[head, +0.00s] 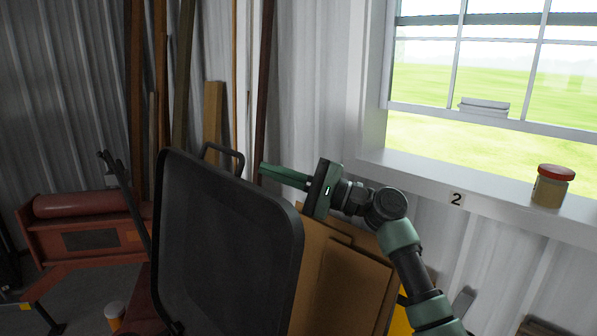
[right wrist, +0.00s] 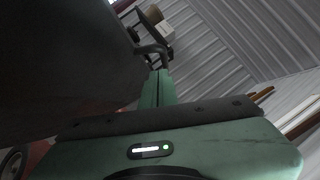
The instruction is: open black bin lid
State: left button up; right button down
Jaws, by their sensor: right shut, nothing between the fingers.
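The black bin lid (head: 225,250) stands raised, close to upright, its broad dark face turned toward the head camera. A black loop handle (head: 222,152) rises from its top edge. My right gripper (head: 264,172) is shut and empty, its green fingers pointing left just above the lid's upper edge, near the handle. In the right wrist view the shut fingers (right wrist: 160,78) point at a black handle-like bar (right wrist: 150,48), with the dark lid (right wrist: 60,60) on the left. I cannot tell whether they touch. The bin's body is not clearly seen. My left gripper is not in view.
Cardboard sheets (head: 345,285) lean behind the lid. A window sill (head: 440,190) runs along the right, with a red-lidded jar (head: 551,187). Wooden planks (head: 213,125) lean on the metal wall. A red machine (head: 85,225) stands at left.

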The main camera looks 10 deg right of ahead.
jog(key=shift+s+a+r+p, duration=0.2)
jog(key=shift+s+a+r, duration=0.15)
jog(key=shift+a, duration=0.2)
jog(key=shift+s+a+r+p, duration=0.2)
jog(key=shift+s+a+r, duration=0.1)
jog(key=shift+a, duration=0.25)
jog(key=shift+w, duration=0.1)
jog(key=s+a+r+n+g+h+p, duration=0.1)
jog(key=s+a+r+n+p, duration=0.2)
jog(key=s+a+p, duration=0.4)
jog(key=s+a, duration=0.1)
jog(key=a, duration=0.3)
jog(key=shift+s+a+p, duration=0.15)
jog(key=shift+p, duration=0.15)
